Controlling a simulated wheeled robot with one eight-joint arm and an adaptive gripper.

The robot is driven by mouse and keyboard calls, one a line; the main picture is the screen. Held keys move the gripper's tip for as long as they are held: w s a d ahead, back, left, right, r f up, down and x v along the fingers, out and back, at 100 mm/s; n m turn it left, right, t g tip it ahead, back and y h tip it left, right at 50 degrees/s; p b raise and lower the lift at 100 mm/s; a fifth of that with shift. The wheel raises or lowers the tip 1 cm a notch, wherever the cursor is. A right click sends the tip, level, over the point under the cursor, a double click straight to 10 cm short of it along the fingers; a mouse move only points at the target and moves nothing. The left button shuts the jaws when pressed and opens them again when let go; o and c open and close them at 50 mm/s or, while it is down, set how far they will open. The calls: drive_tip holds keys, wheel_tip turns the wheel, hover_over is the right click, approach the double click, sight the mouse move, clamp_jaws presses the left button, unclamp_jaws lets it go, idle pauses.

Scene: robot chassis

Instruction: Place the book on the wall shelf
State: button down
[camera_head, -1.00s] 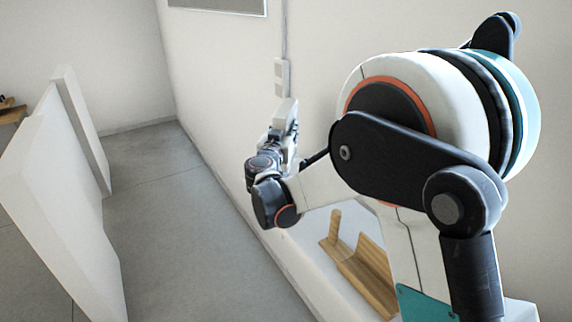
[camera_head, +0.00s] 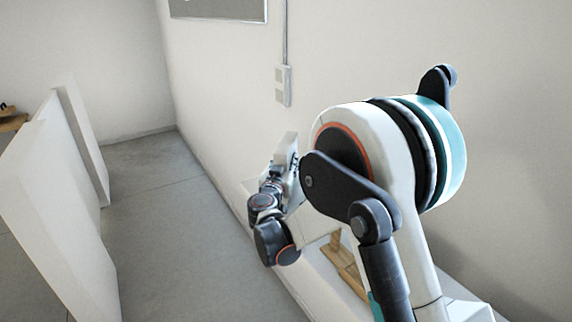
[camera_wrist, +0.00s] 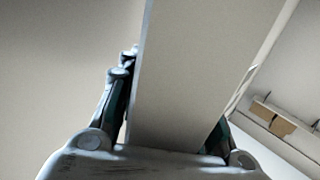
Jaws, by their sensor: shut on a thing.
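My gripper (camera_head: 288,165) is raised in front of the right wall in the head view. In the wrist view its two fingers (camera_wrist: 170,115) are shut on the book (camera_wrist: 195,70), a broad, plain pale slab standing up between them and running out of the top of the picture. In the head view the book (camera_head: 285,148) shows as a small pale slab at the gripper's tip. A white ledge (camera_head: 325,277) runs along the wall below my arm, partly hidden by it. I cannot tell whether this ledge is the wall shelf.
A wooden holder (camera_head: 345,265) sits on the ledge, mostly behind my arm. A wall outlet (camera_head: 283,86) and a framed panel (camera_head: 220,8) are on the wall. White upright panels (camera_head: 62,200) stand at the left. The grey floor (camera_head: 185,235) between is clear.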

drive_tip(key=shift+f, duration=0.1)
drive_tip(key=c, duration=1.1)
unclamp_jaws()
drive_tip(key=s, duration=0.4)
drive_tip(key=s+a+p, duration=0.1)
drive_tip(key=s, duration=0.3)
drive_tip(key=s+a+p, duration=0.1)
drive_tip(key=s, duration=0.2)
drive_tip(key=shift+s+a, duration=0.15)
drive_tip(key=shift+s, duration=0.25)
